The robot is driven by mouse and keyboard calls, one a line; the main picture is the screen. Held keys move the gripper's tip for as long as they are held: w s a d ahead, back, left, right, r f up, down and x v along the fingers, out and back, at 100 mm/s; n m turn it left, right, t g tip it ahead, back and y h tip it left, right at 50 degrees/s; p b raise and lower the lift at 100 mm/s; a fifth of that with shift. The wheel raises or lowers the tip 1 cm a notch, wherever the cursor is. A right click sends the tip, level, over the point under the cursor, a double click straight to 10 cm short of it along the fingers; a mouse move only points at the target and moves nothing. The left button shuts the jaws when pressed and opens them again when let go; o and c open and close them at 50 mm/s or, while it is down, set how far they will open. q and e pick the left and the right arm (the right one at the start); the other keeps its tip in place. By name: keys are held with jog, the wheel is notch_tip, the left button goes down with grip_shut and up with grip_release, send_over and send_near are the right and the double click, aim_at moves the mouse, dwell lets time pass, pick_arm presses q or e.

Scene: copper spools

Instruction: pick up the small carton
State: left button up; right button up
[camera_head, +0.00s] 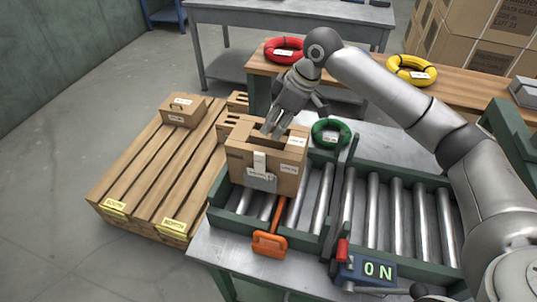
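A small brown carton (181,110) with a white label and a dark handle slot sits on the far left part of the wooden pallet (140,165). My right gripper (295,119) is away from it, to its right, above a larger open-topped carton (245,164) on the roller conveyor. Its fingers are spread and point down at that carton's opening; I see nothing held between them. Whether the fingertips touch the inside is unclear. My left gripper is not in view.
More small cartons (237,101) stand at the pallet's right edge, partly hidden by the larger carton. Green (331,133), red (284,50) and yellow (411,70) coils lie on the tables. An orange handle (269,244) and an ON panel (365,270) are at the conveyor's front. Floor at left is clear.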

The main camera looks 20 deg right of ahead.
aim_at(269, 136)
jog(key=f, duration=0.1)
jog(key=w+f+p, duration=0.1)
jog(key=f, duration=0.1)
jog(key=shift+w+a, duration=0.1)
jog(key=shift+a, duration=0.05)
jog(key=shift+p+x, duration=0.4)
jog(key=shift+x, duration=1.15)
jog(key=shift+f, duration=0.1)
grip_shut()
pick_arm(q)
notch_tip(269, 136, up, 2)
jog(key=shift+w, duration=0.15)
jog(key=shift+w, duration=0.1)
